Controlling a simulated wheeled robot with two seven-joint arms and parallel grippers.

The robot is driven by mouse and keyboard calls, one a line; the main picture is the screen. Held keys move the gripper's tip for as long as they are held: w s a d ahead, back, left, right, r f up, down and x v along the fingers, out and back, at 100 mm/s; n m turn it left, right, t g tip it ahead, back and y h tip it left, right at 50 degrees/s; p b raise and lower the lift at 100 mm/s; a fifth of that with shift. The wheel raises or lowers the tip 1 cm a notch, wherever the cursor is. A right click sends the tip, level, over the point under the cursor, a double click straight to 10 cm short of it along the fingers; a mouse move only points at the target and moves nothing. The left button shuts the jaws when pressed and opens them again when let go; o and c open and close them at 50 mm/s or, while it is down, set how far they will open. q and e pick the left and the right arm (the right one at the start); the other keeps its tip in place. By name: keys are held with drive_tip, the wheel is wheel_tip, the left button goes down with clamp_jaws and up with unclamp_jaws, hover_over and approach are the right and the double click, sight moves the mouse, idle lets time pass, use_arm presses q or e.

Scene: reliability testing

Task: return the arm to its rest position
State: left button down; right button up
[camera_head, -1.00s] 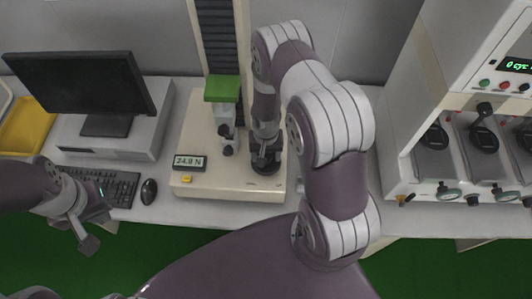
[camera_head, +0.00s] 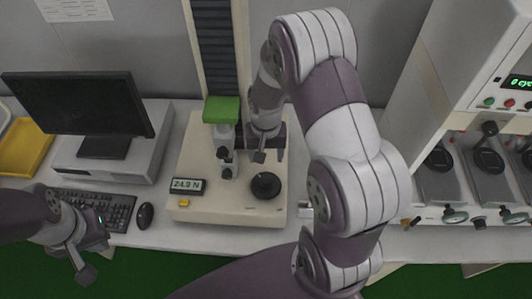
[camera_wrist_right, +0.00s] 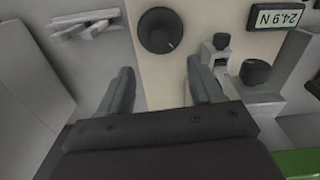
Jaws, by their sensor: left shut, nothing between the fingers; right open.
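My right gripper (camera_head: 267,153) hangs above the force tester's base, behind the black round knob (camera_head: 265,185). In the right wrist view the same gripper (camera_wrist_right: 160,75) has its two fingers wide apart with nothing between them. The knob (camera_wrist_right: 160,30) lies ahead of the fingertips there, apart from them. My right arm is bent high across the middle of the head view. My left gripper (camera_head: 84,262) is at the lower left, in front of the keyboard. It is shut and holds nothing.
The force tester's base (camera_head: 228,208) carries a display reading 24.9 N (camera_head: 187,186) and a green-topped fixture (camera_head: 221,110). A monitor (camera_head: 78,100), keyboard (camera_head: 110,207) and mouse (camera_head: 145,216) stand left. A cabinet with several dial stations (camera_head: 487,160) stands right. A yellow tray (camera_head: 24,147) is far left.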

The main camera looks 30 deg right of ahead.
idle(0.3)
drive_tip(key=s+a+r+n+t+b, duration=0.1)
drive_tip(key=s+a+r+n+b, duration=0.2)
drive_tip(key=s+a+n+b, duration=0.2)
drive_tip(key=s+b, duration=0.1)
drive_tip(key=s, duration=0.2)
drive_tip(key=shift+s+a, duration=0.2)
drive_tip(key=shift+s, duration=0.2)
drive_tip(key=shift+s+r, duration=0.1)
idle(1.4)
